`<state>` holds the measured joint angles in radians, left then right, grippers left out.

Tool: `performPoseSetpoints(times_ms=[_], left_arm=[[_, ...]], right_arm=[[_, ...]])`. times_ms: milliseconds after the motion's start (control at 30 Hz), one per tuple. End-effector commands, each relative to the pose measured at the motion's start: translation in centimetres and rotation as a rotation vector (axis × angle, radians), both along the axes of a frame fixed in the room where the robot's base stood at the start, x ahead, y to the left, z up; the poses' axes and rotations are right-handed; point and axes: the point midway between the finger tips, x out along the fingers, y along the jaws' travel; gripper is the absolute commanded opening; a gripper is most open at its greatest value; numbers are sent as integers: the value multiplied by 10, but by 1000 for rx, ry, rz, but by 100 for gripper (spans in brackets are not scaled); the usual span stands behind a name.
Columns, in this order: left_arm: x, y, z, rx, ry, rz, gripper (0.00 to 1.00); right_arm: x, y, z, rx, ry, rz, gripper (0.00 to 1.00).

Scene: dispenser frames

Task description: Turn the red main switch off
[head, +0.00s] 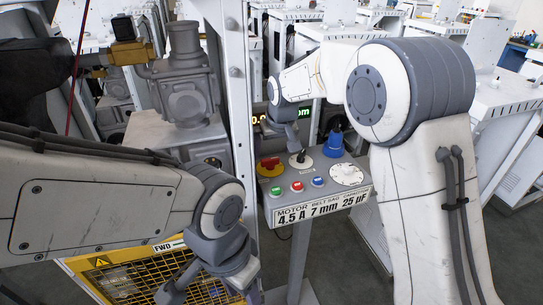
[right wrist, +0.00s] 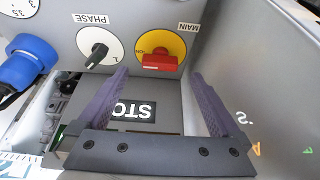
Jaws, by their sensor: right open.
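The red main switch (right wrist: 158,62) sits on a round yellow plate (right wrist: 150,40) marked MAIN, upside down in the right wrist view. Its red handle lies crosswise there, with ON lettered at its left end. In the head view the switch (head: 269,163) is at the back left of the grey control panel (head: 325,197). My right gripper (right wrist: 160,76) is open and empty, its fingers to either side of the switch in the picture, apparently short of it. In the head view the right gripper (head: 281,128) is just above the panel's back edge. My left gripper (head: 180,288) is low at the left; its jaws are unclear.
A grey wall (right wrist: 260,80) rises close at right. Small coloured buttons (head: 297,186) line the panel.

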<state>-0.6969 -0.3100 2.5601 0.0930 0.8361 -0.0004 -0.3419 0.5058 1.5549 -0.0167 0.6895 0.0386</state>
Motion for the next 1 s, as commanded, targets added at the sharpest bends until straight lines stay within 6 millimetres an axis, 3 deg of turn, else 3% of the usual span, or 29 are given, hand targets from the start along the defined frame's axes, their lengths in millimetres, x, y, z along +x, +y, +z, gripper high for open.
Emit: performPoseSetpoints(times_ms=[100,300,633,667,867,1000], left_arm=[[0,0,5,0,0,0,50],[0,0,8,0,0,0,50],[0,0,8,0,0,0,50],[0,0,8,0,0,0,50],[0,0,8,0,0,0,50],[0,0,8,0,0,0,50]], right_arm=[[7,2,-19,-1,3,0,100],[15,5,-37,0,0,0,100],[16,5,-41,1,-2,0,100],[16,5,-41,1,-2,0,92],[16,5,-41,0,-1,0,16],[16,5,-41,0,-1,2,14]])
